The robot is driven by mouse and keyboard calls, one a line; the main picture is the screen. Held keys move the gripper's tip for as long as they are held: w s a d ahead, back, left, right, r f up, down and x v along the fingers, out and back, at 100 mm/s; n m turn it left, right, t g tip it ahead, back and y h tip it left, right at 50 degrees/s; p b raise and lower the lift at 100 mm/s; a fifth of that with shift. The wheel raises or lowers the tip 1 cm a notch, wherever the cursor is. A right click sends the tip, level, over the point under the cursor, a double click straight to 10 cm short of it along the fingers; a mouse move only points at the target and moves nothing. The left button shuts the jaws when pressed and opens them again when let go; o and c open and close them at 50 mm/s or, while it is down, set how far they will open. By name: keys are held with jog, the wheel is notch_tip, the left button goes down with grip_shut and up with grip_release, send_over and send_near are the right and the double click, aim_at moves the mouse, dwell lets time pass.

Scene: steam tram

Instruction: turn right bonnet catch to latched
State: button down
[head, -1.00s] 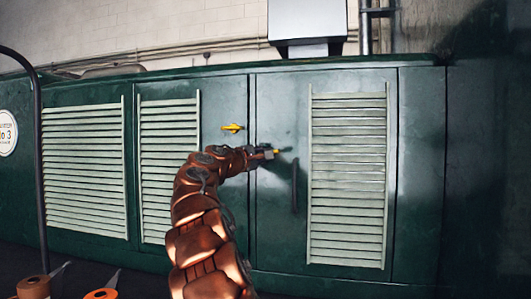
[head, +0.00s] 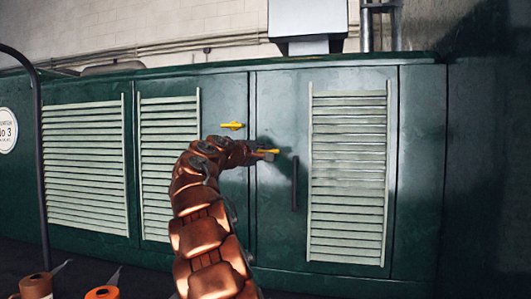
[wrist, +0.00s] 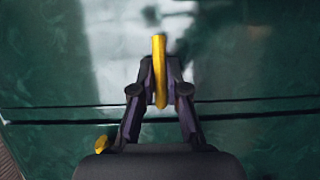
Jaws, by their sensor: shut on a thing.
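The right bonnet catch (wrist: 159,52) is a yellow lever on the green right-hand door. My gripper (wrist: 160,84) is shut on it, with one dark finger on each side. In the head view the catch (head: 268,151) lies about level at my gripper (head: 264,154), which hides part of it. A second yellow catch (head: 232,126) lies level on the door to the left, up and left of my gripper. It shows in part at the lower left of the wrist view (wrist: 101,143), apart from my fingers.
The green bonnet side has pale louvre panels (head: 347,175) to the right and left. A dark upright handle (head: 294,183) stands just right of my gripper. A dark rail (head: 40,170) rises at the far left.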

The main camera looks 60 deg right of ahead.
jog(key=c, duration=1.2)
grip_release()
jog(key=shift+w+a, duration=0.2)
jog(key=shift+a, duration=5.8)
jog(key=s+a+f+t+y+p, duration=0.1)
jog(key=s+a+f+y+p, duration=0.35)
jog(key=a+f, duration=0.7)
jog(key=s+a+f+y+p, duration=0.1)
jog(key=s+a+f+y, duration=0.7)
jog(key=f, duration=0.6)
jog(key=s+a+f+y+p, duration=0.1)
jog(key=s+a+f, duration=0.3)
jog(key=a, duration=0.4)
jog(key=s+a+f+g+y+p, duration=0.1)
jog(key=s+a+f, duration=0.3)
jog(key=a, duration=0.4)
jog(key=s+a+f+g+y+p, duration=0.1)
jog(key=s+a+f+y, duration=0.2)
jog(key=s+a+f, duration=0.2)
jog(key=shift+s+a+n+y, duration=0.1)
jog(key=shift+s+a, duration=0.15)
jog(key=shift+a, duration=0.35)
jog(key=shift+s+a+n+y, duration=0.1)
jog(key=shift+s+a, duration=0.15)
jog(key=shift+a, duration=0.35)
jog(key=shift+s+a+n+y, duration=0.1)
jog(key=shift+s+a, duration=0.15)
jog(key=shift+a, duration=0.35)
